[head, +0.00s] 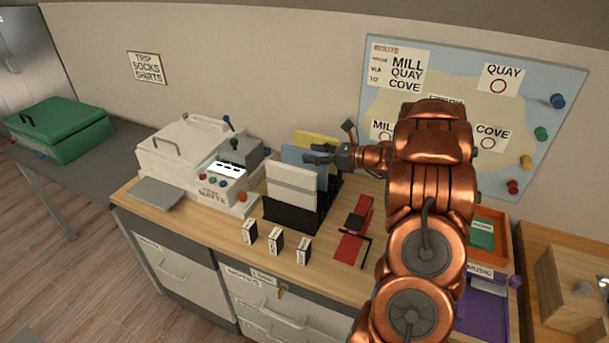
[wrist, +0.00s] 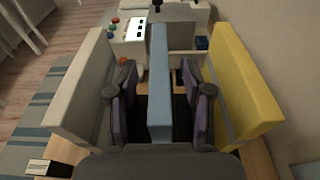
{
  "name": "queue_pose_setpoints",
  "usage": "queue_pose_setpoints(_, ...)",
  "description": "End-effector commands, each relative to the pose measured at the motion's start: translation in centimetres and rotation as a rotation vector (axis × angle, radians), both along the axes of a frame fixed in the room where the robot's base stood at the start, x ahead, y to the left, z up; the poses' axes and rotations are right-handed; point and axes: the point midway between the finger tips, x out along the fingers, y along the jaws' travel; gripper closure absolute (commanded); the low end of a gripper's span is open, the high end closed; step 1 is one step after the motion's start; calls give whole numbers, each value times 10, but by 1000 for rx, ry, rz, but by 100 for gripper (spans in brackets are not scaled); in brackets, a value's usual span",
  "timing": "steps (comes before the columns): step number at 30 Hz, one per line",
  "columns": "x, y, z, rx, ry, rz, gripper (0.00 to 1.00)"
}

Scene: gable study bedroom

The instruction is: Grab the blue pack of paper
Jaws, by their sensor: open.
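The blue pack of paper (head: 303,163) stands upright in a black rack (head: 291,212), between a white pack (head: 292,187) in front and a yellow pack (head: 320,146) behind. In the wrist view the blue pack (wrist: 159,85) stands between the two fingers of my gripper (wrist: 160,110). The fingers are open, one on each side of it, with a gap visible on both sides. The white pack (wrist: 80,90) is left of the left finger and the yellow pack (wrist: 245,85) is right of the right finger. In the head view my gripper (head: 330,155) is at the rack from the right.
A white machine (head: 185,150) with a control panel stands left of the rack. Several small labelled blocks (head: 276,241) stand in front. A red and black tool (head: 355,225) lies to the right, near a purple tray (head: 485,305). A map board (head: 540,75) is on the wall behind.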

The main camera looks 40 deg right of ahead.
Motion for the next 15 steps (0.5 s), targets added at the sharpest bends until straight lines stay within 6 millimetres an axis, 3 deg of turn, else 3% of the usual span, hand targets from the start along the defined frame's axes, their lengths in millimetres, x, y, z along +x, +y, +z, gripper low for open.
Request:
queue_pose_setpoints(6, 16, 10, -3, -1, 0, 1, 50)
queue_pose_setpoints(15, 17, 10, -3, -1, -2, 0, 52)
